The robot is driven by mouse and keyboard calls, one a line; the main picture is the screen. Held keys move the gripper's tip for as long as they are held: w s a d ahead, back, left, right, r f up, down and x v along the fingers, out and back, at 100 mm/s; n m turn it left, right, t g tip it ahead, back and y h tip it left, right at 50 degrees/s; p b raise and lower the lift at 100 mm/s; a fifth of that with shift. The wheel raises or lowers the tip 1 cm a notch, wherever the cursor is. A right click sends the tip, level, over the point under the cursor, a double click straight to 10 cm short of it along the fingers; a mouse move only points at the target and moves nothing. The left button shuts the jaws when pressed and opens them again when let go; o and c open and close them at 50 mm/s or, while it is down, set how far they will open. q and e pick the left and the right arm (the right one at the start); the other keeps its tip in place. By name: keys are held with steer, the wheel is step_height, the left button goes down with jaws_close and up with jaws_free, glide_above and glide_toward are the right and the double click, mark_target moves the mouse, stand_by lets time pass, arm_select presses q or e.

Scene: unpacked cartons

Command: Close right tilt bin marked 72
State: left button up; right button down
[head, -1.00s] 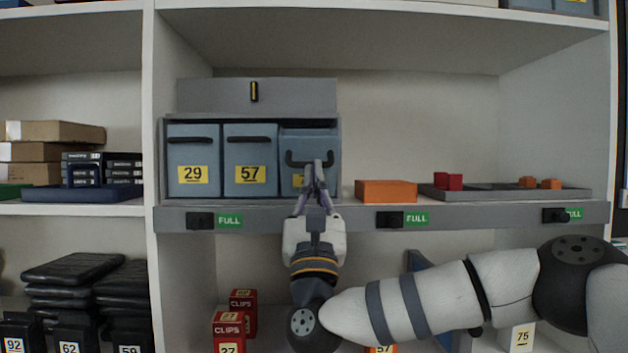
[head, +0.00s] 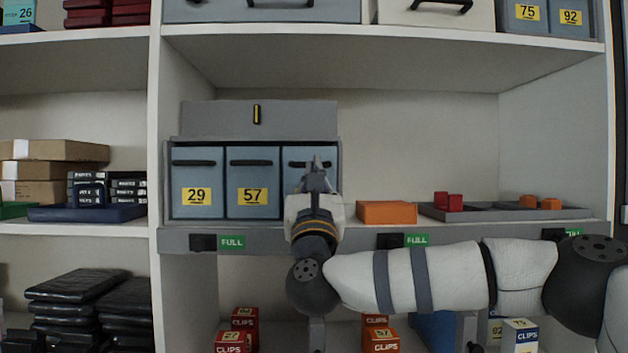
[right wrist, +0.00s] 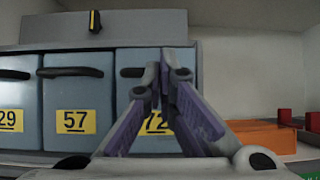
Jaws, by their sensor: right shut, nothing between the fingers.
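The right tilt bin marked 72 (head: 328,178) is the rightmost of three blue-grey bins in a grey housing. Its front looks upright and level with its neighbours, bin 57 (head: 252,180) and bin 29 (head: 197,180). In the right wrist view, the yellow 72 label (right wrist: 155,123) shows partly behind my fingers. My right gripper (head: 317,166) is shut and empty, in front of bin 72, and covers part of its front and handle. Its purple-sided fingers (right wrist: 160,68) meet at the tips near the handle; I cannot tell whether they touch the bin. My left gripper is not in view.
An orange block (head: 386,212) and a grey tray (head: 480,213) with red and orange pieces stand right of the bins. A grey shelf rail (head: 290,242) with black latches and green FULL labels runs below. Red CLIPS boxes (head: 243,318) stand lower down.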

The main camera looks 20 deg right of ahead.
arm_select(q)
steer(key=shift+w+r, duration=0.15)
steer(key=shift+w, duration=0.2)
arm_select(e)
steer(key=shift+w+d+r+g, duration=0.2)
steer(key=shift+w+r+g, duration=0.1)
steer(key=shift+w+r, duration=0.4)
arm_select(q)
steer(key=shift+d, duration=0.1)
arm_select(e)
steer(key=shift+w, duration=0.15)
steer(key=shift+d+r, duration=0.1)
steer(key=shift+r, duration=0.05)
